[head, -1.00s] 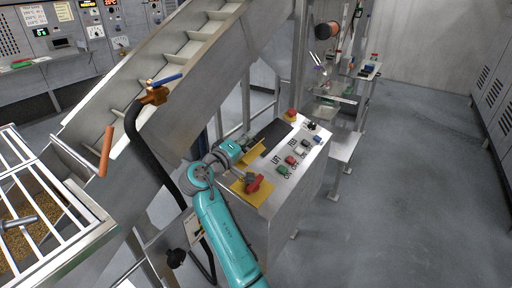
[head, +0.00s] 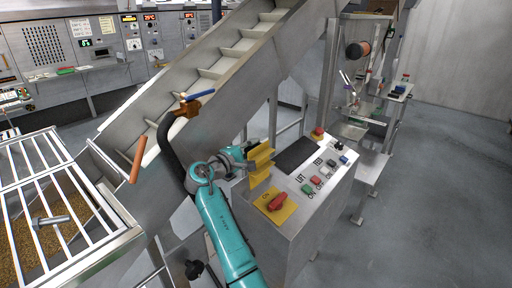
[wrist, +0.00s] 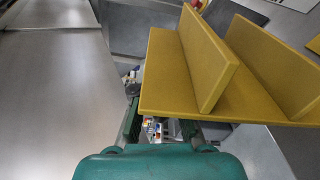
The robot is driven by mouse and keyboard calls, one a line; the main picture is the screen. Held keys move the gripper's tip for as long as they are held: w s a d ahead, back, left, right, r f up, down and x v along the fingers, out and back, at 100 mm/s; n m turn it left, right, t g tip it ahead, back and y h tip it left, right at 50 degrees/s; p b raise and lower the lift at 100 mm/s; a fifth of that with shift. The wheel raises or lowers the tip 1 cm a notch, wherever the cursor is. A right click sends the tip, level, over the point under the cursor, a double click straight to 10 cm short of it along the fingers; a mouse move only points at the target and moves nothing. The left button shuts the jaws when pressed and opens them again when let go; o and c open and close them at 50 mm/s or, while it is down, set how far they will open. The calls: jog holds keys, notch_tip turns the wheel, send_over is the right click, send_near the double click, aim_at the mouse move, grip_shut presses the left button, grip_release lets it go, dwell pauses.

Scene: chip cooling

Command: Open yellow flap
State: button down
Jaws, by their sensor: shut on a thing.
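The yellow flap (head: 261,163) stands tilted up on the left edge of the control box in the head view. In the wrist view the flap (wrist: 185,85) fills the upper right, with two upright ribs on its face. My gripper (head: 246,158) is at the flap's left edge and shut on it. In the wrist view the gripper (wrist: 160,125) is partly under the flap's near edge, so the fingertips are mostly hidden. A red rotary switch (head: 277,202) on a yellow plate (head: 268,209) shows uncovered in front of the flap.
The control box (head: 310,205) has a black panel (head: 297,154), several coloured buttons and a red knob (head: 318,133). Open floor (head: 440,190) lies to the right.

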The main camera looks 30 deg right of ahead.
jog(key=shift+w+a, duration=0.1)
dwell(0.3)
jog(key=c, duration=1.2)
grip_release()
jog(key=v, duration=0.7)
jog(key=shift+a, duration=0.2)
